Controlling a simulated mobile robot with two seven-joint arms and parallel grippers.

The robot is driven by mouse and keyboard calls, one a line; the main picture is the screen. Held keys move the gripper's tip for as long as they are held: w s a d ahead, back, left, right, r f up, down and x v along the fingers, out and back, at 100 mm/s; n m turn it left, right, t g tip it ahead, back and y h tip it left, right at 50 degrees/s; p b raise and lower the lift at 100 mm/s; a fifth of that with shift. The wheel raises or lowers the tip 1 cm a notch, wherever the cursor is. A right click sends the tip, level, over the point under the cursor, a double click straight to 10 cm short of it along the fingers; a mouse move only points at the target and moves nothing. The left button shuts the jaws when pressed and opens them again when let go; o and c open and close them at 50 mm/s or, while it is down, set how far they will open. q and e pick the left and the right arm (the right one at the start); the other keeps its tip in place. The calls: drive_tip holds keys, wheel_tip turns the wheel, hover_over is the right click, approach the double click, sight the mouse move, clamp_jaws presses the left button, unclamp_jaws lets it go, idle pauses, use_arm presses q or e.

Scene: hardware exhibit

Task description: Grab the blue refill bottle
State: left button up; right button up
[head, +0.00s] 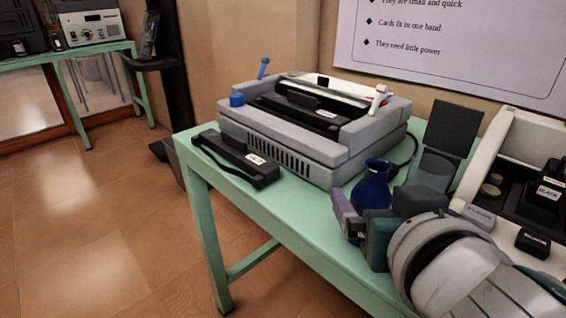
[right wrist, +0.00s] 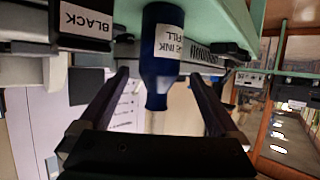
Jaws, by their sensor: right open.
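The blue refill bottle (head: 371,188) stands upright on the green table (head: 285,213), in front of the grey printer's right side. My right gripper (head: 376,207) is in front of it at the table's near edge and hides its lower part. In the right wrist view, which is upside down, the bottle (right wrist: 163,60) with a white ink refill label shows between the two open fingers (right wrist: 160,76). The fingers look apart from the bottle on both sides. My left gripper is not in view.
A grey printer (head: 300,137) fills the table's middle, with a black labelled cartridge unit (head: 237,158) at its left. To the right are a clear container with a dark lid (head: 453,128) and a white machine holding a BLACK cartridge (head: 548,193).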

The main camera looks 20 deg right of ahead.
sight(365, 189)
drive_tip(key=x, duration=0.6)
drive_tip(key=shift+s+d+f+b, duration=0.1)
drive_tip(key=shift+s+d+b, duration=0.05)
drive_tip(key=shift+b, duration=0.2)
drive_tip(key=shift+c, duration=0.4)
clamp_jaws()
